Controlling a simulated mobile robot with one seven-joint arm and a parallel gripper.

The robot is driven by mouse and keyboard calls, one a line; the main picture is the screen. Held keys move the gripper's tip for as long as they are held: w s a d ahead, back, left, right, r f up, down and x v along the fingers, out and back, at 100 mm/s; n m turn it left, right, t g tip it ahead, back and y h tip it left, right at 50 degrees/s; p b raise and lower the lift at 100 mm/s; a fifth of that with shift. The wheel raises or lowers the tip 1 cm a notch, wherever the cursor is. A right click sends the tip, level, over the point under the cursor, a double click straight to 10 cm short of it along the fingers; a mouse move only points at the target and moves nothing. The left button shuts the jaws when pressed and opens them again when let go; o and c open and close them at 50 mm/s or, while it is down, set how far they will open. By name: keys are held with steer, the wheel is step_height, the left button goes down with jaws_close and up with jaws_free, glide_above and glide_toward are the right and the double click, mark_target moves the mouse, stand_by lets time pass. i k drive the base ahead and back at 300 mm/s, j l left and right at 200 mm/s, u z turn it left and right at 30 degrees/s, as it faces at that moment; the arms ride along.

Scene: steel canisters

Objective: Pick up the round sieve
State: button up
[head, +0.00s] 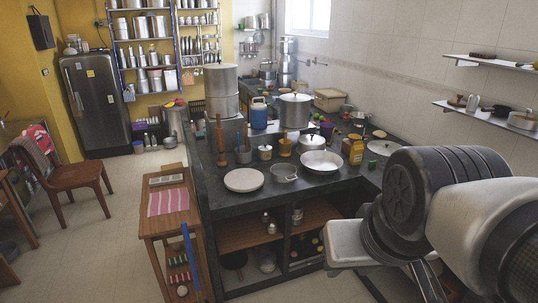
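A small grey, round, open vessel (284,173) stands on the dark counter (215,194), between a pale flat disc (243,180) and a wide shiny shallow pan (320,162). It may be the round sieve, but it is too small here for me to tell whether it has mesh. My arm fills the lower right of the head view, in front of the counter's right part. Its end points down and away from the counter items. I cannot make out fingertips or whether my gripper is open or shut. No held object shows.
A lidded pot (313,149), a yellow-brown jar (353,150), a blue jug (259,112) and a large steel canister (221,90) crowd the counter. A wooden trolley (150,222) stands left of it. The floor (90,240) between trolley and chair (73,180) is clear.

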mark_target(281, 173)
steer(key=i+l, duration=0.15)
steer(key=i, duration=0.4)
steer(key=i+l, duration=0.2)
steer(key=i, duration=0.3)
steer(key=i+l, duration=0.15)
steer(key=i, duration=0.4)
steer(key=i+l, duration=0.15)
steer(key=i, duration=0.4)
steer(key=i+l+u, duration=0.1)
steer(key=i, duration=0.45)
steer(key=l, duration=0.1)
